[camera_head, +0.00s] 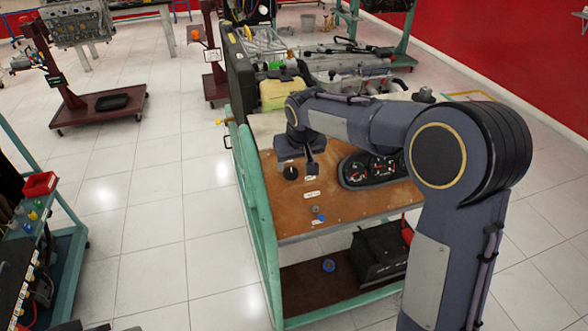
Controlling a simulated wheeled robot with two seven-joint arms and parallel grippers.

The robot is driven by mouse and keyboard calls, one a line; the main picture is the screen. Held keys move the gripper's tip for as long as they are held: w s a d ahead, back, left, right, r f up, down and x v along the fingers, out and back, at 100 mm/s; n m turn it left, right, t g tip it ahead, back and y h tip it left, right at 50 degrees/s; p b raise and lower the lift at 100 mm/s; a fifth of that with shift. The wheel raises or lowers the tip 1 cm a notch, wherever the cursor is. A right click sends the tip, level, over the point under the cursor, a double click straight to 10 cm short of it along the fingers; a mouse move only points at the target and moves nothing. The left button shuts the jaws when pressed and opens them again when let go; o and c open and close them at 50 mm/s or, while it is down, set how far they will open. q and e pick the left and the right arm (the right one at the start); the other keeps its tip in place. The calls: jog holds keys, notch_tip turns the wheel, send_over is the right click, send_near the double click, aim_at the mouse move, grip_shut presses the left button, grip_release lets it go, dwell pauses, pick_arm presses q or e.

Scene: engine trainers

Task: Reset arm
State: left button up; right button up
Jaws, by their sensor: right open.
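My right arm comes in from the right and bends across the top of a green-framed engine trainer cart. Its gripper (303,168) points down over the brown panel (345,205) of the cart, near a round black knob (291,173). The gripper is open, and I see nothing held in it. It is small and dark here, so I cannot tell how far it is above the panel. My left arm and gripper are not in view.
An instrument cluster (380,168) is on the panel, right of the gripper. A black battery (380,252) sits on the cart's lower shelf. Another cart with a red bin (40,184) stands at the left. Tiled floor between the carts is clear.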

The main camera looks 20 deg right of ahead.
jog(key=shift+s+r, duration=0.15)
jog(key=shift+r, duration=0.3)
jog(key=shift+s, duration=0.1)
jog(key=s+d+r+m+y, duration=0.1)
jog(key=s+d+r+y, duration=0.15)
jog(key=s, duration=0.95)
jog(key=s+d+r+m+y, duration=0.1)
jog(key=s+d, duration=0.2)
jog(key=s, duration=1)
jog(key=s+a+f+t, duration=0.1)
jog(key=s+f, duration=0.3)
jog(key=s, duration=0.4)
jog(key=shift+a, duration=0.45)
jog(key=shift+r, duration=0.1)
